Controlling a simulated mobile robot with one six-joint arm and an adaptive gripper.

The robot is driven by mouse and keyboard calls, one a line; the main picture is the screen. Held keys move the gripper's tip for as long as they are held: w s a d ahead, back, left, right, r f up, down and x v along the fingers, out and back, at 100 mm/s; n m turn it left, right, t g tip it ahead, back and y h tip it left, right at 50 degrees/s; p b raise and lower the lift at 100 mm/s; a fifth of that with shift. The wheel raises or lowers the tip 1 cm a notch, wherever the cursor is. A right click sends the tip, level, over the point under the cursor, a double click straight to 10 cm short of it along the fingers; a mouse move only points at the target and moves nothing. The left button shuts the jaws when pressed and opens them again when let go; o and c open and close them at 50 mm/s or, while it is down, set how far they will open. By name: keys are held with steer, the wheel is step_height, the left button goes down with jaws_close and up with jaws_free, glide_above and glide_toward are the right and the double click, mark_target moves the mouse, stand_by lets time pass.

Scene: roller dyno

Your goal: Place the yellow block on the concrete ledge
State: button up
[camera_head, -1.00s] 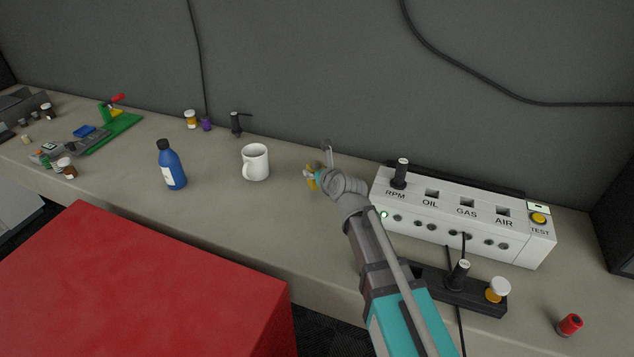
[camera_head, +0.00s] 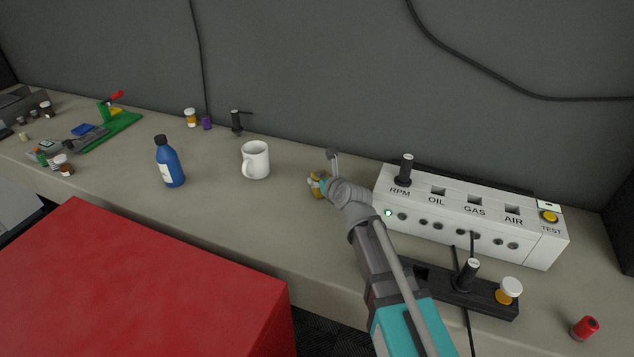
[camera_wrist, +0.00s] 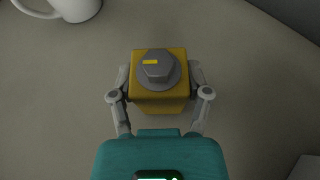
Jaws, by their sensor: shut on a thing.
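The yellow block (camera_wrist: 158,98) shows in the wrist view with a grey hex-shaped piece on its top. My gripper (camera_wrist: 160,88) is shut on it, one finger on each side. In the head view the yellow block (camera_head: 317,187) is small and partly hidden by my gripper (camera_head: 321,184). The concrete ledge (camera_head: 215,215) runs along the dark wall, and the block is over or on its middle part. I cannot tell whether the block touches the surface.
A white mug (camera_head: 256,160) stands left of my gripper, and a blue bottle (camera_head: 170,163) farther left. A white panel box (camera_head: 470,215) stands close on the right. A red box (camera_head: 150,290) is in front of the ledge. Bare ledge lies between mug and gripper.

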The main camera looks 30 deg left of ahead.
steer(key=shift+f, duration=0.1)
stand_by(0.3)
steer(key=o, duration=1.3)
steer(key=shift+o, duration=0.2)
steer(key=shift+s+d+r, duration=0.1)
steer(key=shift+d+r, duration=0.05)
steer(key=shift+r, duration=0.1)
steer(key=p+v, duration=0.4)
steer(key=v, duration=0.7)
steer(key=shift+s+d+r+p, duration=0.15)
steer(key=shift+d+r+p, duration=0.05)
steer(key=shift+d+p, duration=0.1)
